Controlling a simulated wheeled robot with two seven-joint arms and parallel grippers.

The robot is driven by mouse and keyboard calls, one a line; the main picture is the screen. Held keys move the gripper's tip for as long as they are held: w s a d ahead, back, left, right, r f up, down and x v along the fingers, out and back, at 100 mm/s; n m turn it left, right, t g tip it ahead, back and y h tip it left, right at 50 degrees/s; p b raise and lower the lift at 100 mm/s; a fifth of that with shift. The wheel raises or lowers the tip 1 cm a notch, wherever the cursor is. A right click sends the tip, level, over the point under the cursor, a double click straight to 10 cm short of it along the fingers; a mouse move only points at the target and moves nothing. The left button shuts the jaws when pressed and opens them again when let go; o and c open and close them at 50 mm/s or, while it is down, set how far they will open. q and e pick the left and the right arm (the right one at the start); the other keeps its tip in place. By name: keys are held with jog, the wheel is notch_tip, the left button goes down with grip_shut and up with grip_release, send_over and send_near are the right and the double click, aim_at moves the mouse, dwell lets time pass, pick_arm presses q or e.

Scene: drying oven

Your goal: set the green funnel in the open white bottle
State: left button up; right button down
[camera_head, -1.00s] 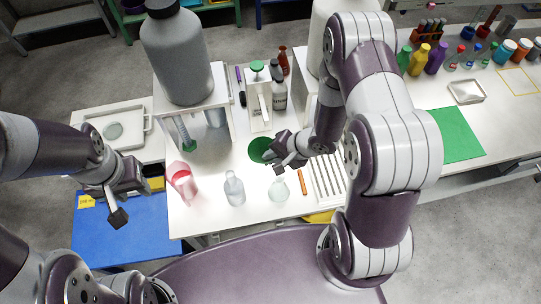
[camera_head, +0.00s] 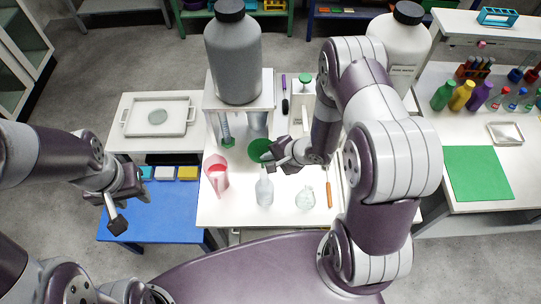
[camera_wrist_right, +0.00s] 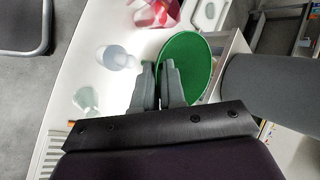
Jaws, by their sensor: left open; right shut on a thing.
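The green funnel (camera_head: 259,150) shows as a wide green disc at the tips of my right gripper (camera_head: 270,157). In the right wrist view the funnel (camera_wrist_right: 187,66) is between the right gripper's closed fingers (camera_wrist_right: 160,80). A pale, translucent bottle (camera_head: 264,190) stands upright on the white table in front of the funnel and apart from it; its mouth looks open. It also shows in the right wrist view (camera_wrist_right: 117,57). My left gripper (camera_head: 117,209) is open and empty, over the blue surface at the left.
A clear round flask (camera_head: 305,198) and a pink jug (camera_head: 216,174) flank the bottle. A large grey bottle (camera_head: 233,60) stands on a raised stand (camera_head: 262,98) behind. A white tray (camera_head: 184,128) lies at left. An orange-handled tool (camera_head: 329,194) lies right of the flask.

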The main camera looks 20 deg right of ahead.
notch_tip(320, 180, down, 11)
jog(key=b, duration=0.7)
jog(key=shift+w+d, duration=0.15)
jog(key=shift+d, duration=0.1)
jog(key=shift+r, duration=0.15)
jog(key=c, duration=1.1)
grip_release()
jog(key=v, duration=1.2)
jog(key=shift+d+r, duration=0.2)
